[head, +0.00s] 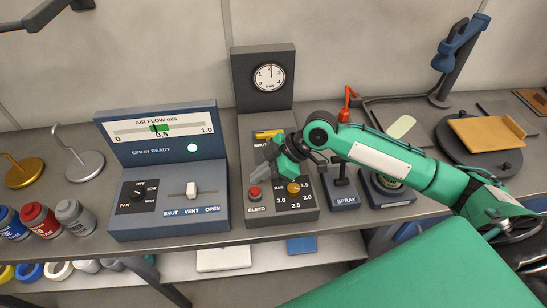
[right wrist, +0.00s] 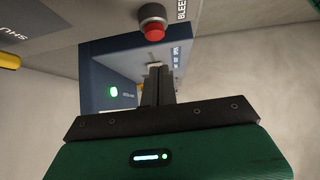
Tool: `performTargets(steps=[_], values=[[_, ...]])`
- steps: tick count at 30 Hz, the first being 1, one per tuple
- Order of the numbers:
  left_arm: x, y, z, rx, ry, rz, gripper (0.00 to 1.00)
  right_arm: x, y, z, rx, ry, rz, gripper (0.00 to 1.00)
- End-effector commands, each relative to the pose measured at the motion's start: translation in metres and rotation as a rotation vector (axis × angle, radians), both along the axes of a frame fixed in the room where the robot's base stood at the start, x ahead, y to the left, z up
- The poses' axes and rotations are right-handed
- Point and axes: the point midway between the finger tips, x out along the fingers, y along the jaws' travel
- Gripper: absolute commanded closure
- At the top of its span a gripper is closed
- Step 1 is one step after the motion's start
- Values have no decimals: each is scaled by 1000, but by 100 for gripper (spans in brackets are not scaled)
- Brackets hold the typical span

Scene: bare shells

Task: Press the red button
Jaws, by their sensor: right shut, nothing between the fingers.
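The red button (head: 255,192) sits on the sloped front of a grey control box (head: 280,214), above the label BLEED. In the right wrist view the red button (right wrist: 152,26) shows on its dark collar near the top. My right gripper (head: 261,164) is shut and empty, with its fingers above and just behind the button in the head view. The shut fingers (right wrist: 157,82) also show in the right wrist view, apart from the button in the picture. Whether they touch it I cannot tell, but the button shows clear of them. My left gripper is not in view.
An orange knob (head: 294,187) is right of the button, and a yellow lever (head: 269,134) is behind my gripper. A blue airflow console (head: 165,170) stands close on the left. A SPRAY switch box (head: 345,196) is on the right. Paint jars (head: 40,221) stand far left.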

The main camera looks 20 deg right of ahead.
Motion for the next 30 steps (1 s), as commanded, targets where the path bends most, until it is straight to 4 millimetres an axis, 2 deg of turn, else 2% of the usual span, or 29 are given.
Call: performTargets(steps=[3,7,20,27,30], values=[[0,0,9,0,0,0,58,-1,-3,-18,-3,7,-3,100],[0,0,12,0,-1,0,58,-1,-3,-30,-4,4,-3,100],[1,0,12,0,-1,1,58,-1,-3,-36,-4,2,-2,100],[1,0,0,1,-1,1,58,-1,-3,-57,-5,4,-3,100],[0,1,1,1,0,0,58,-1,-3,-58,-6,7,-1,100]])
